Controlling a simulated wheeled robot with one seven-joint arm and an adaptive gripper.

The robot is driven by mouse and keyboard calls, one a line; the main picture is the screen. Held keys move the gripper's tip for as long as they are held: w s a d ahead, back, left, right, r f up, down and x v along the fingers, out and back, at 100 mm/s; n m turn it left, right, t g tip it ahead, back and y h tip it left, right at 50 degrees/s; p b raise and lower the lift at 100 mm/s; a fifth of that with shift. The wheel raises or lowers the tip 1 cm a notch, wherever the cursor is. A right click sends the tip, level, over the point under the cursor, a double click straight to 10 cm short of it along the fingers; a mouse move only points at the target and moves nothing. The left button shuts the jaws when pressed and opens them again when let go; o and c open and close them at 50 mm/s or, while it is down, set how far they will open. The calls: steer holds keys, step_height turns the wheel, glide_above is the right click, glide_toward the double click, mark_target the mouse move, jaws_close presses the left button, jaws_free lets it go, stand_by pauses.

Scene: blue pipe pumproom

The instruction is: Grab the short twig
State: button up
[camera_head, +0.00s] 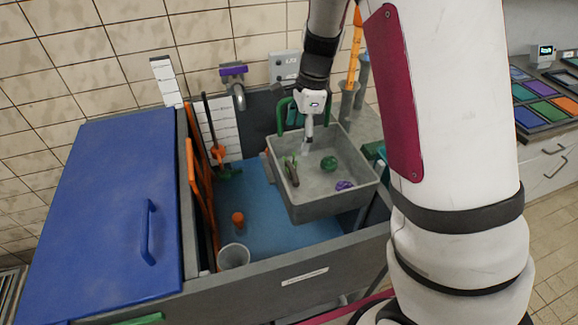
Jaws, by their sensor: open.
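My gripper (308,146) points down over the back part of a grey basin (330,206); it holds nothing that I can see. It is open, though its fingers look narrow from this side. A small dark, elongated piece with a green part (291,173) lies in the basin, left of and nearer than my gripper. It may be the short twig, but it is too small to be sure. My fingertips look apart from it. A green ball (328,163) and a purple clump (344,186) lie in the same basin, to the right.
The basin's raised walls surround these items. Below it is a larger grey tub with a blue floor (265,228), holding an orange piece (238,219) and a clear cup (233,257). Orange frames (203,195) and a blue lid (105,210) stand left. My arm blocks the right side.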

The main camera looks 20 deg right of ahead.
mark_target(292, 171)
steer(key=f, duration=0.4)
steer(key=a+f, duration=0.1)
steer(key=f, duration=0.3)
steer(key=w+f+p, duration=0.1)
steer(key=f, duration=0.4)
steer(key=shift+a, duration=0.2)
steer(key=shift+r, duration=0.1)
steer(key=c, duration=0.6)
